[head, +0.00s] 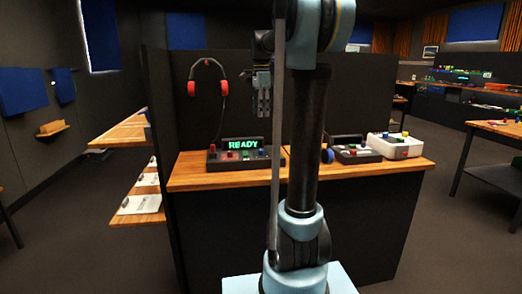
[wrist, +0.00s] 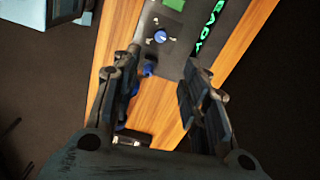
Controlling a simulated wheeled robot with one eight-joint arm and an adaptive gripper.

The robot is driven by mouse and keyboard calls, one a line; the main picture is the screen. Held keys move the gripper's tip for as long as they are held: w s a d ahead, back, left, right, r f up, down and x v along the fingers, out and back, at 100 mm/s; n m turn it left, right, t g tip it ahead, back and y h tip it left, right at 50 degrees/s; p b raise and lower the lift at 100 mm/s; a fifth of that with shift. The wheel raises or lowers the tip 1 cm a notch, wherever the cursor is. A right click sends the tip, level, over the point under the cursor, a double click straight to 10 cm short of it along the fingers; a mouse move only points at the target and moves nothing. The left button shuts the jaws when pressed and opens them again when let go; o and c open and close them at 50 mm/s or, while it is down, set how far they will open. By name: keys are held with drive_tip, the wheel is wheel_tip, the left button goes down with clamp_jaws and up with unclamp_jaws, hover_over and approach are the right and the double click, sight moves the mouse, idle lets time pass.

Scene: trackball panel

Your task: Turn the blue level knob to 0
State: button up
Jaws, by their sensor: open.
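A dark console (head: 216,163) with a lit green READY display (head: 243,144) stands on the wooden bench. In the wrist view, a round blue knob (wrist: 160,36) with a pale pointer sits on the console's grey face, with small marks around it. A second blue part (wrist: 149,69) is at the console's edge, partly beside the left finger. Labels are too small to read. My gripper (head: 262,103) hangs above the bench, over the console's right part. In the wrist view my gripper (wrist: 163,58) is open and empty, its fingers apart, with the knob beyond the tips.
The wooden bench top (head: 190,182) runs under the console. A headset (head: 207,76) hangs on the dark partition behind. To the right are another control box (head: 357,154) and a white box with colored buttons (head: 394,147). My arm hides the bench's middle.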

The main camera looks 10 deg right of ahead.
sight(261, 152)
wheel_tip(261, 152, down, 17)
drive_tip(key=shift+w+f, duration=0.1)
drive_tip(key=shift+f, duration=0.05)
idle(0.6)
clamp_jaws()
